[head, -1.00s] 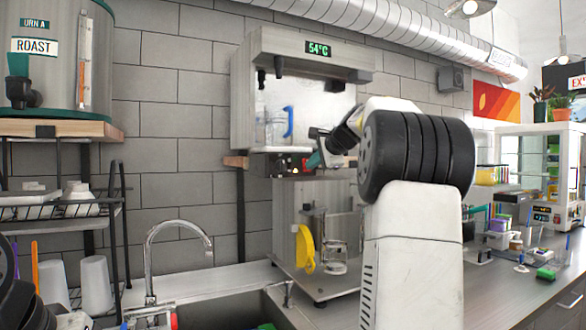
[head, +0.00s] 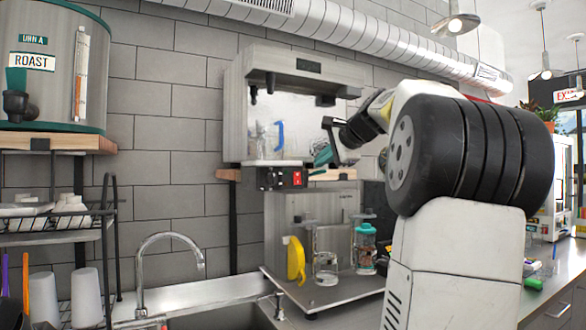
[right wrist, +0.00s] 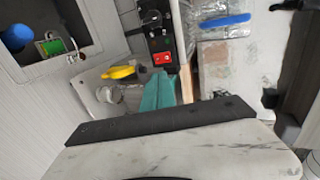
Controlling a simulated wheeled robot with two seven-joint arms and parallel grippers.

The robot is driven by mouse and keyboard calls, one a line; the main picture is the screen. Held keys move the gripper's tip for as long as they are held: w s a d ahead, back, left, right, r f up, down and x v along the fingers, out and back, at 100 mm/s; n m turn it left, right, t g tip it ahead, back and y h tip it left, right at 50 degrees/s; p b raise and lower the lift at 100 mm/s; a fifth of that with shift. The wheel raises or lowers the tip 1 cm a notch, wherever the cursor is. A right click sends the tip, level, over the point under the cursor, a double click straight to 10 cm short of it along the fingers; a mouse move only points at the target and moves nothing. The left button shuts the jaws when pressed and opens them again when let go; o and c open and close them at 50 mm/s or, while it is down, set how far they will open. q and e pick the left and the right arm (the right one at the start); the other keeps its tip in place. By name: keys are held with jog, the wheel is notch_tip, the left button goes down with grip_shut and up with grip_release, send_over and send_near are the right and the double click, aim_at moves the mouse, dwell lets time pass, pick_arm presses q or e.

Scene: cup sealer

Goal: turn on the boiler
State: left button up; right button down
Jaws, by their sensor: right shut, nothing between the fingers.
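The boiler (head: 307,66) is a grey box on the wall with an open lit front and a dark display (head: 308,66). Under it is a black panel with a red switch (head: 297,178), which also shows in the right wrist view (right wrist: 163,58). My right gripper (head: 322,156) is shut and empty, to the right of the switch and apart from it. Its teal fingers (right wrist: 158,91) point toward the panel in the right wrist view. My left gripper is not in view.
A clear jug with a blue handle (head: 279,136) stands inside the boiler. Below are a machine with a yellow handle (head: 296,259), a glass (head: 326,267) and a teal-lidded cup (head: 365,240). A faucet (head: 168,237) and sink are at lower left.

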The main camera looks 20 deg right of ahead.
aim_at(298, 183)
jog(key=shift+v, duration=0.75)
jog(key=shift+s+d+f, duration=0.1)
jog(key=shift+f, duration=0.4)
jog(key=shift+s+d+f, duration=0.1)
jog(key=shift+f, duration=0.45)
jog(key=x, duration=0.9)
jog(key=r+x, duration=0.1)
jog(key=x, duration=0.3)
jog(key=shift+w+a+f, duration=0.15)
jog(key=shift+w, duration=0.4)
